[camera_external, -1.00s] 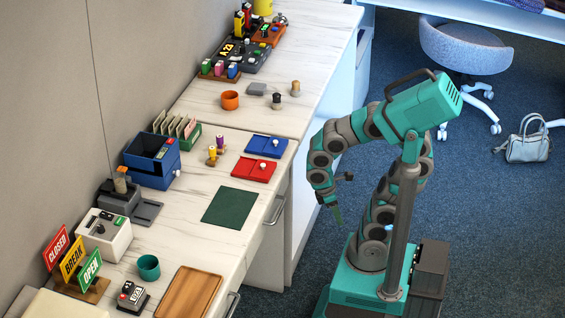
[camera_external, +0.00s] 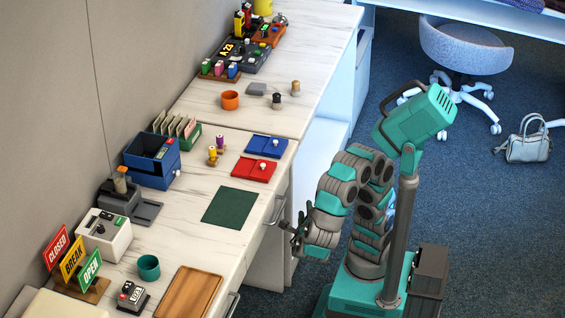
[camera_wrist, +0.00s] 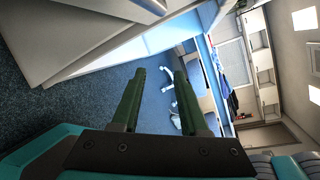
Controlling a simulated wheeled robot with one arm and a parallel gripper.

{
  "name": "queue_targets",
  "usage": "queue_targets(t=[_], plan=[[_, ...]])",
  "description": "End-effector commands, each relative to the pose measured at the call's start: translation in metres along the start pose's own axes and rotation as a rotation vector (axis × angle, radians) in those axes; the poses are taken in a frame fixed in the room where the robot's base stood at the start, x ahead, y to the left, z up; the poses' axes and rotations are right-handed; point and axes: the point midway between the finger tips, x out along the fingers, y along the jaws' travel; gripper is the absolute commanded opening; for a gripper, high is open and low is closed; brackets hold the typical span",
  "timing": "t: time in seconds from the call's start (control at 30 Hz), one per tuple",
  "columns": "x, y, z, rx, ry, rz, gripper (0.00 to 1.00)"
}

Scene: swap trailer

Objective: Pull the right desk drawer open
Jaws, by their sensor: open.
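The white marbled desk (camera_external: 190,212) has two metal bar handles on its front edge. The drawer handle higher in the picture (camera_external: 276,209) is near the desk's corner, and its drawer looks shut. The other drawer handle (camera_external: 234,304) is at the bottom of the picture. My gripper (camera_external: 287,228) is at the desk front, just below and right of the higher handle. Contact with it cannot be told. In the wrist view my gripper (camera_wrist: 162,75) has two green fingers apart with nothing held between them.
On the desk are a green mat (camera_external: 230,207), a red tray (camera_external: 254,169), a blue tray (camera_external: 267,146) and a wooden tray (camera_external: 188,293). A swivel chair (camera_external: 465,45) and a handbag (camera_external: 528,147) are behind on the right. Blue carpet around me is clear.

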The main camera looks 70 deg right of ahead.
Motion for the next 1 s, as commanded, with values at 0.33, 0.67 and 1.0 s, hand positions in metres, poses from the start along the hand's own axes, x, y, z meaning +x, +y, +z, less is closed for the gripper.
queue_targets(t=[0.33,0.67,1.0], plan=[[-0.088,0.025,0.038,-0.368,-0.473,-0.109,0.44],[-0.097,0.028,0.050,-0.425,-0.552,-0.143,0.44],[-0.054,0.027,0.075,-0.421,-0.549,-0.141,0.44]])
